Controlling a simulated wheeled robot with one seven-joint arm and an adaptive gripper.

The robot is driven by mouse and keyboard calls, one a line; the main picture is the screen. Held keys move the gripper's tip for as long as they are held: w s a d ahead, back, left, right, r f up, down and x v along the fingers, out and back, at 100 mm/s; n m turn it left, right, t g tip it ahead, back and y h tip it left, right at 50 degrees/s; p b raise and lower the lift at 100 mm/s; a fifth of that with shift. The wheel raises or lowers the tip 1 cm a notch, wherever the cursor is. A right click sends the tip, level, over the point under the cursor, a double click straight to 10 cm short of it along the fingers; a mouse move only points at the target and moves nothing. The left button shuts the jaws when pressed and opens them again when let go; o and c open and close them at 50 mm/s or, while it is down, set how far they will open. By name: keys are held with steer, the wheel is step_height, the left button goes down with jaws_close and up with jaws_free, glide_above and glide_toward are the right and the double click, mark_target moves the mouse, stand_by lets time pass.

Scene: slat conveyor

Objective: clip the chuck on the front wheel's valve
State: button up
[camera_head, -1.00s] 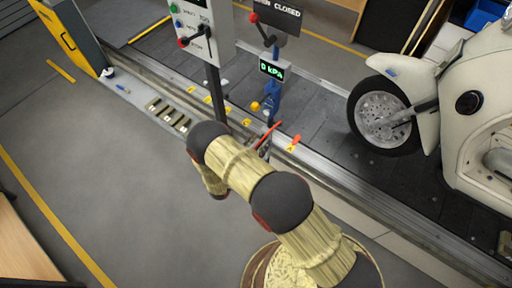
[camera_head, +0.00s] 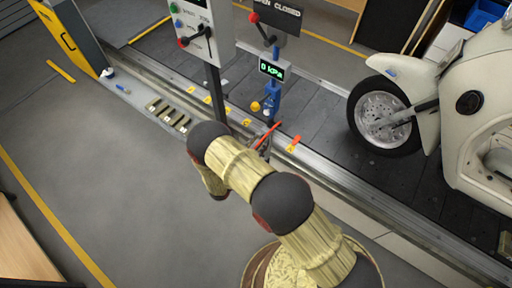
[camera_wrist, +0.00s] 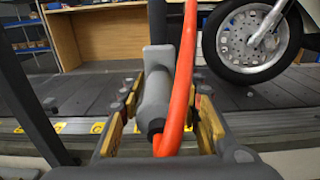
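The grey chuck (camera_wrist: 156,98) with its orange-red hose (camera_wrist: 180,90) stands between the yellow-padded fingers of my gripper (camera_wrist: 165,112) in the wrist view. The fingers appear closed around it. In the head view my gripper (camera_head: 262,146) is mostly hidden by my arm, with the hose (camera_head: 268,134) showing above it at the conveyor's near edge. The front wheel (camera_head: 384,112) of the cream motorcycle (camera_head: 485,90) is to the right, well apart from my gripper. The wheel also shows at the upper right of the wrist view (camera_wrist: 250,40). I cannot make out the valve.
A blue stand with a "0 kPa" display (camera_head: 271,69) and a control post (camera_head: 205,35) stand left of the wheel. The dark slat conveyor (camera_head: 320,115) has a metal rail along its near side. Grey floor (camera_head: 110,165) is clear at left.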

jaws_close()
stand_by(0.4)
steer(key=shift+s+a, duration=0.1)
steer(key=shift+s, duration=0.05)
steer(key=shift+v, duration=2.8)
